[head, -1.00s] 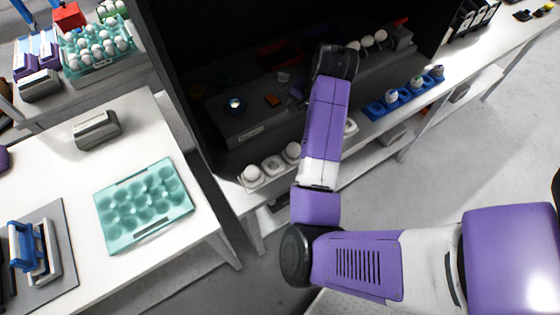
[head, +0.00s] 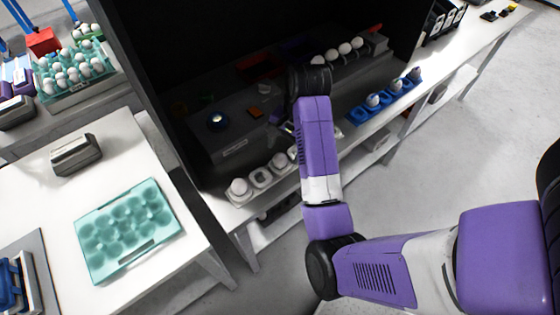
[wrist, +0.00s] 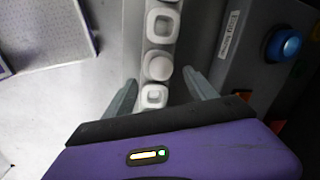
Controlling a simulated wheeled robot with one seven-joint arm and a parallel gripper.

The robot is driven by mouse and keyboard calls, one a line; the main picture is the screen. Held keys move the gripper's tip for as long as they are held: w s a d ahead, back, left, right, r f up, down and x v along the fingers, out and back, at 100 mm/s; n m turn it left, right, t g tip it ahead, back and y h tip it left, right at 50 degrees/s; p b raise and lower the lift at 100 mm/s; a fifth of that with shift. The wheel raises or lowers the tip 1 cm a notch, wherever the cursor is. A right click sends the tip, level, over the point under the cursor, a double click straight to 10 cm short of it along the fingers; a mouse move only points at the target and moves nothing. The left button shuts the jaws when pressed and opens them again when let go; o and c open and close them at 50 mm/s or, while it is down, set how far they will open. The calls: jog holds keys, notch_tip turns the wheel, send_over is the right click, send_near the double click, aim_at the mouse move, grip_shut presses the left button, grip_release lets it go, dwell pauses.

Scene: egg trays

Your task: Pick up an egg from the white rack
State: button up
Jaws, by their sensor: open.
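The white rack (head: 250,195) stands along the front edge of the dark cabinet shelf. It holds a white egg (head: 239,187) at its left end and another egg (head: 278,162) past an empty slot (head: 261,177). My forearm hides its right part. In the wrist view my gripper (wrist: 160,76) is open and empty, with a finger on either side of the rack. Contact with the egg cannot be told.
A blue rack (head: 362,115) with several eggs stands right of my arm. More eggs (head: 344,48) line the back. A grey box with a blue button (wrist: 285,46) is beside the rack. A teal tray (head: 128,228) lies on the left table. The cabinet's side wall (head: 165,120) is left of the rack.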

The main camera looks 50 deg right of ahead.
aim_at(282, 156)
jog(key=shift+w+a+f+b, duration=0.1)
jog(key=shift+w+f+b, duration=0.1)
jog(key=shift+f+b, duration=0.65)
jog(key=shift+w+d+f+b, duration=0.1)
jog(key=shift+w+f+b, duration=0.1)
jog(key=shift+f+b, duration=0.65)
jog(key=shift+w+a+f+b, duration=0.1)
jog(key=shift+w+f+b, duration=0.1)
jog(key=shift+f+b, duration=0.65)
jog(key=c, duration=0.8)
